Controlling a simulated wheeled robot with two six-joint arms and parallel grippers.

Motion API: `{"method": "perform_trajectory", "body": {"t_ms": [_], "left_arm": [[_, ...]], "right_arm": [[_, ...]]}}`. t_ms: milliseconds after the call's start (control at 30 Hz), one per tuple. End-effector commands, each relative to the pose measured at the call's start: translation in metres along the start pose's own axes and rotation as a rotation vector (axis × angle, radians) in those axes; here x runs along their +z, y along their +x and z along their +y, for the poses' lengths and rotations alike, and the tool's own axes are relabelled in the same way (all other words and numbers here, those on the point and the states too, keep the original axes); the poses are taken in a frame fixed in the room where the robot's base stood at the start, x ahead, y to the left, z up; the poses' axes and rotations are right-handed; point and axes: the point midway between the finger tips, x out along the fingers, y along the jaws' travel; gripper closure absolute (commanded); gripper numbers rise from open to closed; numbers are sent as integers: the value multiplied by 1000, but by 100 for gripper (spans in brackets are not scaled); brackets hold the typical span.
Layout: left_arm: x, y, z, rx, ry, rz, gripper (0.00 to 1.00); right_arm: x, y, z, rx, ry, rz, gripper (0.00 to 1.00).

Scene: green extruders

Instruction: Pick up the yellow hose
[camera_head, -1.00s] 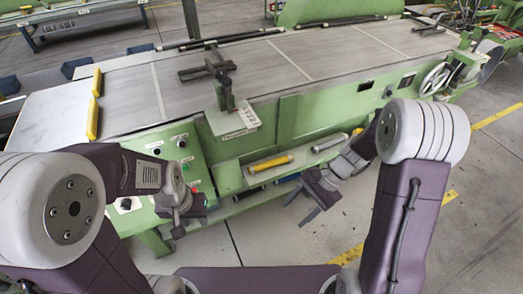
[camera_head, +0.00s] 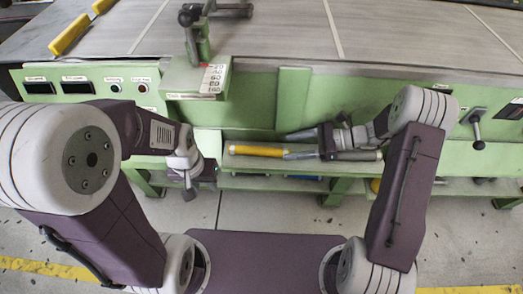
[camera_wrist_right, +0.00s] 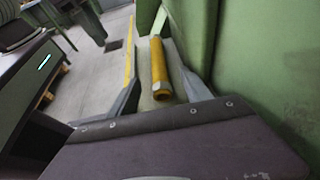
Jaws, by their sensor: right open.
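The yellow hose (camera_head: 255,150) is a short tube lying lengthwise on the narrow green shelf below the machine's bed. In the right wrist view the yellow hose (camera_wrist_right: 173,72) points away from the camera, between the two grey fingers. My right gripper (camera_head: 287,146) is open at the hose's right end and points left along the shelf; it also shows in the wrist view (camera_wrist_right: 162,80). Gaps show beside the hose, and I cannot tell whether a finger touches it. My left gripper (camera_head: 190,190) hangs left of the shelf, apart from the hose; its jaw state is unclear.
A pale grey tube (camera_head: 360,155) lies on the shelf right of my right gripper. The green machine wall (camera_wrist_right: 245,70) stands close on the right in the wrist view. Two yellow bars, one at the front (camera_head: 70,34), lie on the top left.

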Motion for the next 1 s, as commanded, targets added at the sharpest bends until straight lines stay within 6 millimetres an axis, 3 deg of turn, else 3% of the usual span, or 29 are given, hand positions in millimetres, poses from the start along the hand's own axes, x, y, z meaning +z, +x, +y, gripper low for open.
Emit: {"method": "perform_trajectory", "body": {"t_ms": [133, 333, 467, 600, 833, 867, 1000], "left_arm": [[1, 14, 0, 0, 0, 0, 64], [2, 19, 0, 0, 0, 0, 64], [4, 35, -1, 0, 0, 0, 64], [4, 40, -1, 0, 0, 0, 64], [4, 38, -1, 0, 0, 0, 64], [4, 38, -1, 0, 0, 0, 64], [4, 38, -1, 0, 0, 0, 64]], "right_arm": [[-4, 25, 1, 5, -2, 1, 43], [-3, 40, 1, 3, -1, 2, 43], [-8, 66, 3, 5, -2, 2, 43], [-4, 84, 3, 5, -3, 2, 43], [-2, 86, 2, 1, -1, 2, 43], [-2, 86, 2, 1, -1, 2, 45], [-3, 86, 2, 2, -1, 2, 84]]}}
